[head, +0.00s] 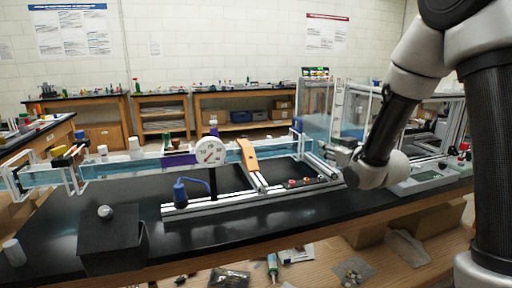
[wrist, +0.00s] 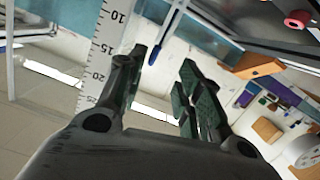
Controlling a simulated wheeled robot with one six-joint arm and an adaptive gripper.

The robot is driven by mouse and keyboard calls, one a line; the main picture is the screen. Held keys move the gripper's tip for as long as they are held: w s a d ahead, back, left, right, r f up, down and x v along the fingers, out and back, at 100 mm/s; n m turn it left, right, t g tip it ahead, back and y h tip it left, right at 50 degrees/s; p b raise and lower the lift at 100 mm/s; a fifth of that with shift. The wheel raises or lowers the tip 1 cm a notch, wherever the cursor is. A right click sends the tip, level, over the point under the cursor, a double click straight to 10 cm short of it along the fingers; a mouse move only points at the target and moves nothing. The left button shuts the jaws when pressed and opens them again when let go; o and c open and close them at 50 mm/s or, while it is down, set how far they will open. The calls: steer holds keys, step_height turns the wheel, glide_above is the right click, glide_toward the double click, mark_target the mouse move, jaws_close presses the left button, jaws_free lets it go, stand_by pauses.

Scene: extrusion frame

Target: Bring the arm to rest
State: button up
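My arm comes in from the right of the head view and bends down over the right part of the black bench (head: 60,228). The wrist view is strongly tilted, with a white ruler (wrist: 103,50) beyond the left finger.
An orange piece (head: 248,154) leans on the frame beside a round dial (head: 209,152). A blue-handled item (head: 181,190) stands left of them. A black box (head: 110,240) is at the bench's front left. Clear enclosures (head: 315,110) stand behind my wrist.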

steer(key=s+f+g, duration=0.1)
steer(key=f, duration=0.2)
steer(key=s+d+f+g+h, duration=0.1)
steer(key=f+g, duration=0.1)
steer(key=f, duration=0.1)
steer(key=s+d+f+g+h, duration=0.1)
steer(key=f, duration=0.2)
steer(key=shift+m, duration=0.4)
steer(key=s+d+f+g, duration=0.1)
steer(key=s, duration=0.1)
steer(key=s+d+f+g+h, duration=0.1)
steer(key=s+g, duration=0.1)
steer(key=s, duration=0.1)
steer(key=s+d+m+g, duration=0.1)
steer(key=s, duration=0.1)
steer(key=shift+s+d+f+g+h, duration=0.2)
steer(key=shift+s+f+g+h, duration=0.1)
steer(key=shift+s+f, duration=0.1)
steer(key=s+d+r+m+g, duration=0.1)
steer(key=s+d+r, duration=0.1)
steer(key=s+r, duration=0.3)
steer(key=s+d+r+m+g, duration=0.1)
steer(key=s+r, duration=0.4)
steer(key=s, duration=0.7)
steer(key=s+d+r+m+h, duration=0.1)
steer(key=s+d+r, duration=0.2)
steer(key=s+r, duration=0.2)
steer(key=shift+s+d+r+m+g, duration=0.3)
steer(key=shift+s+d+g, duration=0.1)
steer(key=shift+s, duration=1.3)
